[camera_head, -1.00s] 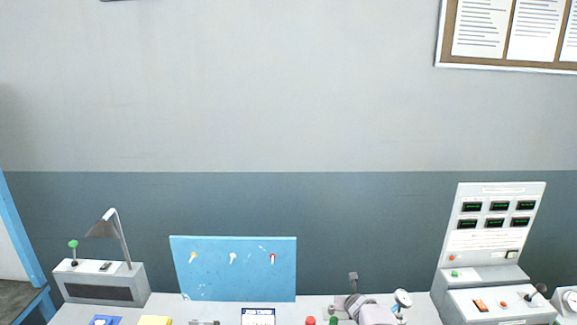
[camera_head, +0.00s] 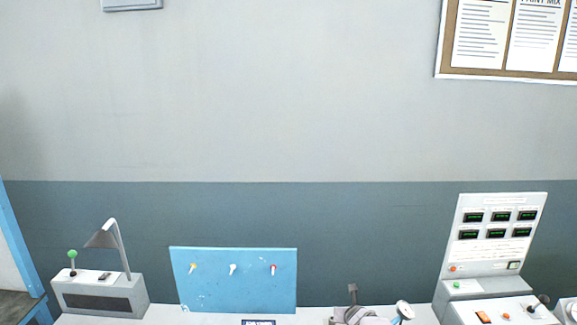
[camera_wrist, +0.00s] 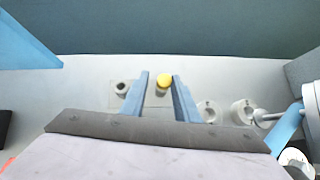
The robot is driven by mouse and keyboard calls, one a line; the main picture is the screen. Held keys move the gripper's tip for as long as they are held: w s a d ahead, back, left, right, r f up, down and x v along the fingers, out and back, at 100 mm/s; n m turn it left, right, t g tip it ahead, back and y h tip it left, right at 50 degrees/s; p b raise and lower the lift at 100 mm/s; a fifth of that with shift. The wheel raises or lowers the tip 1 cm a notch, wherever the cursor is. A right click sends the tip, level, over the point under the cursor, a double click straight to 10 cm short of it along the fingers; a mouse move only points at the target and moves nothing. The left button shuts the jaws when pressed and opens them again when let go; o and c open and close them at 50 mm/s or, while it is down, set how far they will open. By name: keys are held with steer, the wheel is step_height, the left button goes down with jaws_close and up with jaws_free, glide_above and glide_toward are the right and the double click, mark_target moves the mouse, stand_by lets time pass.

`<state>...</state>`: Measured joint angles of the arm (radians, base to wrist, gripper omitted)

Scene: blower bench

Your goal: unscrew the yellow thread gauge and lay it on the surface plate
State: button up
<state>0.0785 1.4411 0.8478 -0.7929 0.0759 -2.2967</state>
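A yellow round cap (camera_wrist: 164,79), which looks like the top of the yellow thread gauge, sits on a pale plate in the wrist view. My gripper (camera_wrist: 160,76) has its two blue fingers apart, one on each side of the cap. A gap shows between the cap and each finger, so the gripper is open and not touching it. The gauge's lower part and thread are hidden under the cap. I cannot make out the surface plate in either view, and the gripper's fingers do not show clearly in the head view.
In the wrist view, a grey socket (camera_wrist: 121,88) stands left of the fingers and two white round sockets (camera_wrist: 242,112) stand right. In the head view are a blue panel (camera_head: 235,285), a lamp (camera_head: 108,236) on a grey box and a control console (camera_head: 492,235).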

steer(key=shift+a+f, duration=0.15)
steer(key=shift+m+h+b, duration=0.3)
steer(key=shift+m+h, duration=0.1)
steer(key=shift+m, duration=0.1)
steer(key=shift+m+h+b, duration=0.4)
steer(key=shift+m+b, duration=0.1)
steer(key=shift+b, duration=0.3)
steer(key=shift+m+g+h+b, duration=0.45)
steer(key=shift+m+b, duration=0.25)
steer(key=shift+b, duration=0.45)
steer(key=shift+b, duration=0.35)
steer(key=shift+m+h+b, duration=0.45)
steer(key=shift+m+b, duration=0.15)
steer(key=shift+b, duration=0.15)
jaws_close()
